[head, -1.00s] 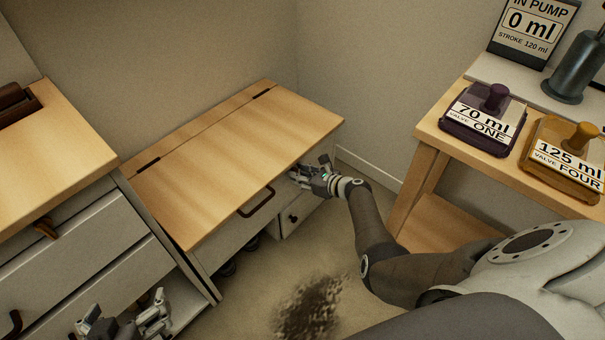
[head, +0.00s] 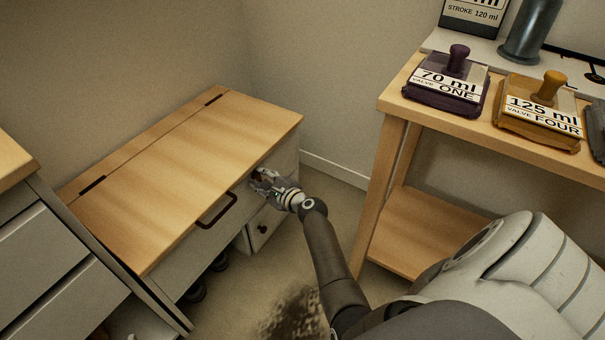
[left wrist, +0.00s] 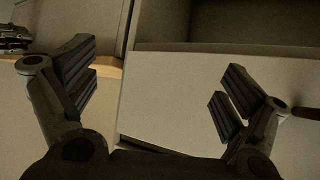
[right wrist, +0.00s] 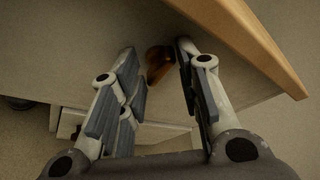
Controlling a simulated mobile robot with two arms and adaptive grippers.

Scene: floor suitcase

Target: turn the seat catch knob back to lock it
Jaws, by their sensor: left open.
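The seat is a low bench (head: 190,165) with a wooden lid, lying shut. The brown seat catch knob (right wrist: 158,64) is on its front panel, below the lid edge near the right end. In the head view my right gripper (head: 262,181) is at that panel and mostly hides the knob. In the right wrist view, my right gripper (right wrist: 157,65) is open with the knob between its fingertips. The right-hand finger is close to the knob, and a gap shows on the other side. Contact is unclear. My left gripper (left wrist: 155,95) is open and empty before a pale drawer unit.
A dark handle (head: 217,212) sits on the bench front, left of the knob. A small drawer with a dark knob (head: 262,229) is below. A drawer cabinet (head: 60,270) stands left. A wooden table (head: 392,105) with purple and orange valve blocks stands right.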

